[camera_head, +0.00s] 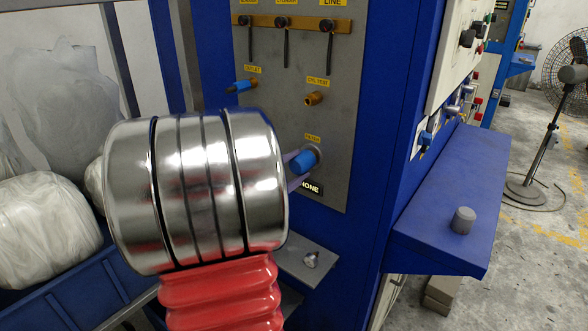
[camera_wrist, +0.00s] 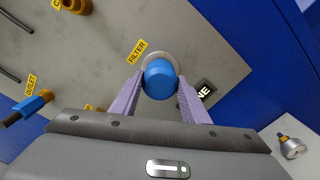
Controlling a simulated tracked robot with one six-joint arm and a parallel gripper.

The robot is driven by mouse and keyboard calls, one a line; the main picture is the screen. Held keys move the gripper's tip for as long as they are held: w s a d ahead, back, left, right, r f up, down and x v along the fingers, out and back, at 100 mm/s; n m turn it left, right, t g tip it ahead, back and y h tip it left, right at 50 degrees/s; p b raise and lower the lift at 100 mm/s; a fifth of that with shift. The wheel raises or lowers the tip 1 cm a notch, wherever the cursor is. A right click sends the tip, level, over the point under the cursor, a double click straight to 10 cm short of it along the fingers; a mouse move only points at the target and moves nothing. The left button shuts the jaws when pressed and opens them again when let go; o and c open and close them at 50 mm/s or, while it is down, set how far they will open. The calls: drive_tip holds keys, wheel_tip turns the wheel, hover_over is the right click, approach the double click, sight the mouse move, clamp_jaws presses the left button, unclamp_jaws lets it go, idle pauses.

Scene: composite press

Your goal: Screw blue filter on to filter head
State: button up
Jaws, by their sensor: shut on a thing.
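The blue filter (camera_wrist: 160,80) is a short blue cylinder in front of the grey panel, under the yellow FILTER label. My gripper (camera_wrist: 160,88) is shut on it, one purple finger on each side. A pale metal ring, the filter head (camera_wrist: 157,57), shows just behind the filter. The filter appears lined up with it and at or very near it; I cannot tell whether the threads are engaged. In the head view, the blue filter (camera_head: 304,163) sticks out right of my silver wrist, which hides most of the gripper.
A blue-tipped outlet fitting (camera_head: 240,86) and a brass fitting (camera_head: 313,98) stick out of the panel above. A small metal part (camera_head: 311,260) sits on the grey ledge below. A blue shelf (camera_head: 450,190) at right bears a grey cylinder (camera_head: 463,220).

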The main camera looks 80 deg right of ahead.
drive_tip(key=shift+s+d, duration=0.2)
drive_tip(key=shift+d, duration=0.2)
idle(0.8)
drive_tip(key=m, duration=1)
drive_tip(key=shift+s, duration=0.1)
drive_tip(key=o, duration=1.1)
drive_tip(key=shift+m, duration=0.3)
drive_tip(key=v, duration=1.4)
